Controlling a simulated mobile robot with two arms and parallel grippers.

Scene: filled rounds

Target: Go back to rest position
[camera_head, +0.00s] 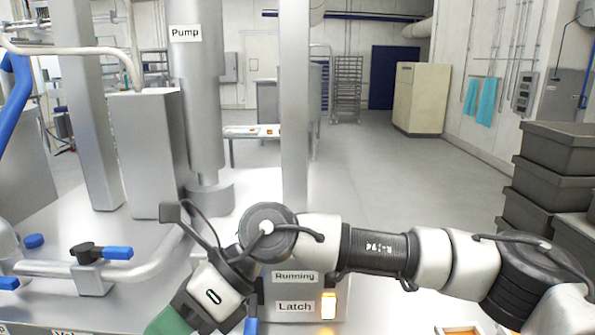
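My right arm comes in from the right and reaches across the lower part of the head view. Its wrist end, with the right gripper (208,297), is at the bottom, left of centre, tilted down and to the left. A green part (168,322) shows at its lower end and is cut off by the frame edge. The fingertips are not visible, so I cannot tell whether the gripper is open or shut. My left gripper is not in view.
A metal machine with a pump column (200,90) and blue-handled valves (117,253) stands at left. A panel labelled Running and Latch (295,307), with a lit orange light (328,304), is beside my arm. Dark stacked crates (555,150) stand at right. Open floor lies behind.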

